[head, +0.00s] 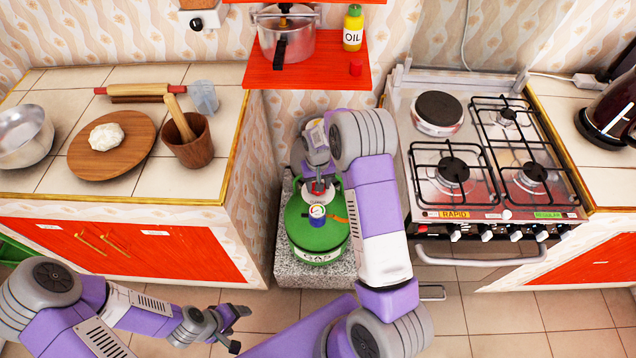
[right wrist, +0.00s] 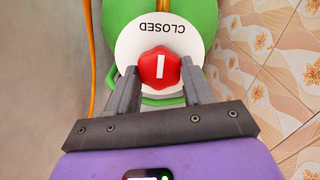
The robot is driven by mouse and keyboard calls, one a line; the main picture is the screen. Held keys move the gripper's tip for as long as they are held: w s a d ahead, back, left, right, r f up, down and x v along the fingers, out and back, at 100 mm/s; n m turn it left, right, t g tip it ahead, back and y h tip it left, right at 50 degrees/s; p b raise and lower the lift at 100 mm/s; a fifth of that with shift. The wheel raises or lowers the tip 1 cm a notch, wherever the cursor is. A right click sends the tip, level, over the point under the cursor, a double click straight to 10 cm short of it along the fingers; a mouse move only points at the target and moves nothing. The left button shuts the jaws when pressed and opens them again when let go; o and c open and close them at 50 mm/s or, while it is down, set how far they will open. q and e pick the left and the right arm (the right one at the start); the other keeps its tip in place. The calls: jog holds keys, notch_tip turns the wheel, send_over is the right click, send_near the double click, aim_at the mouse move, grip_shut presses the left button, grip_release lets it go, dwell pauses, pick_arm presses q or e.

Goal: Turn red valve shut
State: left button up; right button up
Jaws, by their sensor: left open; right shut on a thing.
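The red valve (right wrist: 160,68) is a knob with a white line, on a white disc (right wrist: 128,50) on top of the green gas cylinder (head: 312,232). In the right wrist view the line stands upright in the picture, in line with the upside-down word CLOSED on the disc. My right gripper (right wrist: 160,88) has one finger on each side of the knob and is shut on it. In the head view my right wrist hides most of the valve. My left gripper (head: 238,328) is open and empty, low over the floor, away from the cylinder.
The cylinder stands on a stone block (head: 285,266) between the left tiled counter (head: 55,190) and the stove (head: 480,205). A red shelf (head: 335,75) with a pressure cooker (head: 287,40) and an oil bottle (head: 353,28) hangs above. An orange hose (right wrist: 88,60) runs beside the valve.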

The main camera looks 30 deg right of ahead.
dwell(0.3)
jog(key=o, duration=1)
jog(key=shift+o, duration=0.2)
notch_tip(320, 180, up, 8)
jog(key=shift+f+p, duration=0.2)
jog(key=shift+p, duration=0.8)
